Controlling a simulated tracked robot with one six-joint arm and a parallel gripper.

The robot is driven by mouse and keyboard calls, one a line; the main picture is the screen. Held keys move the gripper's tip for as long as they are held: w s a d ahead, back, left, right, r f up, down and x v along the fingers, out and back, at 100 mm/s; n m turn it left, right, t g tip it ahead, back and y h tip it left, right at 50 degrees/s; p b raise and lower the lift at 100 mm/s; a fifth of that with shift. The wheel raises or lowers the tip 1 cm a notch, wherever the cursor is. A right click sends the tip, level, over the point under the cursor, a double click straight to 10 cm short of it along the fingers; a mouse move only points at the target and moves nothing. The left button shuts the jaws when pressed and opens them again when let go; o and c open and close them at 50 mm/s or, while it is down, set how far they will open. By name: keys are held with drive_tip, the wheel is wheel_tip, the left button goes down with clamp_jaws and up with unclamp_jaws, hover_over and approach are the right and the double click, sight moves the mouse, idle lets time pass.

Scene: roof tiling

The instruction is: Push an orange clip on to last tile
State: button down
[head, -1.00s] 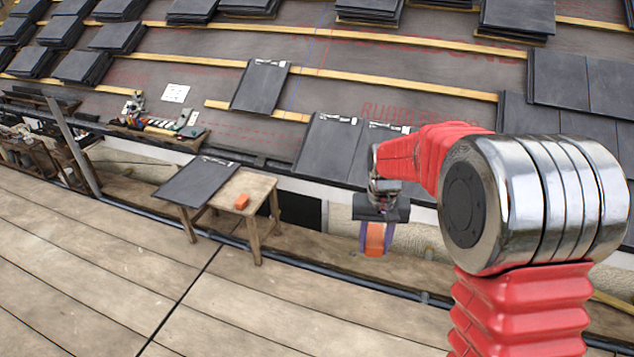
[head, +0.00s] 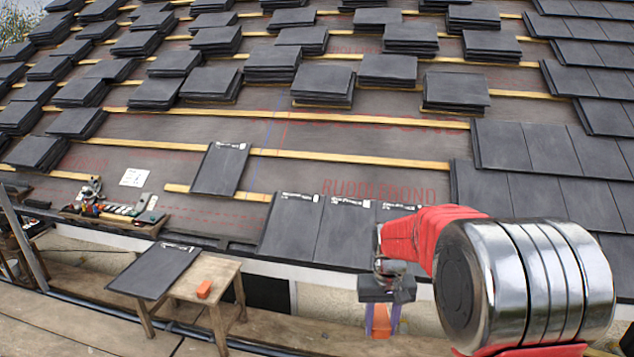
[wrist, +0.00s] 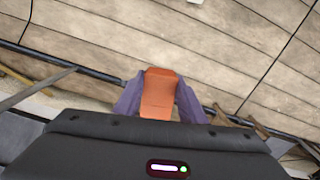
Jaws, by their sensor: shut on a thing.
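My gripper (head: 381,322) has purple fingers and is shut on an orange clip (wrist: 159,93), seen close up in the wrist view. In the head view it hangs in front of the eave, below the lowest row of tiles. Several dark tiles lie in that row; the left one (head: 291,228) and its neighbour (head: 343,234) show fully, and the one to their right is partly hidden by my arm. The clip is apart from the tiles. A second orange block (head: 204,289), perhaps another clip, lies on the small wooden table.
A loose tile (head: 155,272) lies partly on the wooden table (head: 200,274). Another tile (head: 220,169) lies higher on the battens. A tool tray (head: 110,218) stands at the left by the eave. Tile stacks (head: 273,64) fill the upper roof.

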drive_tip(key=shift+d, duration=0.35)
drive_tip(key=d, duration=0.7)
drive_tip(key=shift+w, duration=0.1)
idle(0.4)
